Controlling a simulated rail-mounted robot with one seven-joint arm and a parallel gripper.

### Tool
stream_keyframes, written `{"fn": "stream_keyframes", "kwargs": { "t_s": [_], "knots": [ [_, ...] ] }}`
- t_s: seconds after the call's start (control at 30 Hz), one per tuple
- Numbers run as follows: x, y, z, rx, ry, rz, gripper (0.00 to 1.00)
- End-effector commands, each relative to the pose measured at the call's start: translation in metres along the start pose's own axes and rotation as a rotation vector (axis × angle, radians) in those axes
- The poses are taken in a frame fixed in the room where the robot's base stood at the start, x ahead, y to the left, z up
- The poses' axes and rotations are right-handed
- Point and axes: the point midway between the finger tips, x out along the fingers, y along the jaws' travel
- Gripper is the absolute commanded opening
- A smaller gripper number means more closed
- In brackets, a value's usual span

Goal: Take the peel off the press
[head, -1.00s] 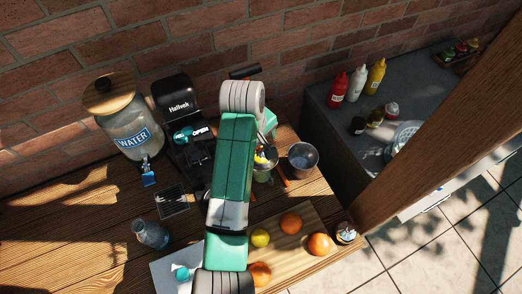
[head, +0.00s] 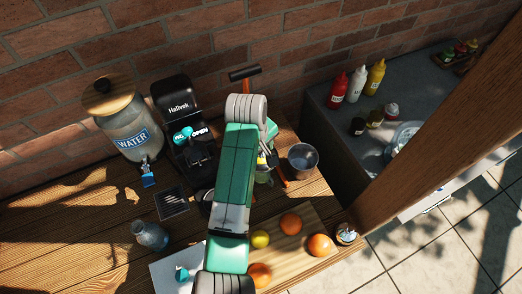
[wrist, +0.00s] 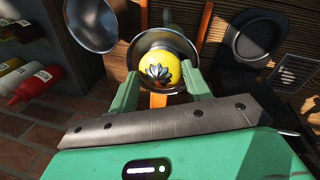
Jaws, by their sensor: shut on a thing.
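The yellow peel (wrist: 172,60) shows in the wrist view between the two green fingers of my gripper (wrist: 163,77), which is shut on it. A silver fluted cone (wrist: 159,74) of the press shows against the peel, and a round metal bowl surrounds them; whether the peel still touches the cone I cannot tell. In the head view the press shows as its raised orange lever (head: 256,86) with a black handle and an orange leg (head: 281,177). My arm hides most of the press and much of my gripper there.
A metal cup (head: 303,160) stands right beside the press. A black coffee machine (head: 178,115) and a water jar (head: 127,125) stand to the left. A cutting board (head: 305,218) with oranges and a lemon (head: 260,239) lies in front. A brick wall is behind.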

Motion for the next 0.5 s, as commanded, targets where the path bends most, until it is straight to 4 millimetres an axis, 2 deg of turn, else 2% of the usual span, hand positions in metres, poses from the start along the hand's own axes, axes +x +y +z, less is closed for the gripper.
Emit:
{"fn": "stream_keyframes", "kwargs": {
  "t_s": [0.17, 0.3, 0.5],
  "knots": [
    [-0.013, 0.003, 0.0, 0.001, 0.001, 0.002, 0.23],
    [-0.035, 0.007, 0.0, 0.001, 0.001, 0.003, 0.23],
    [-0.042, -0.019, 0.034, 0.001, -0.002, 0.002, 0.23]
  ]
}}
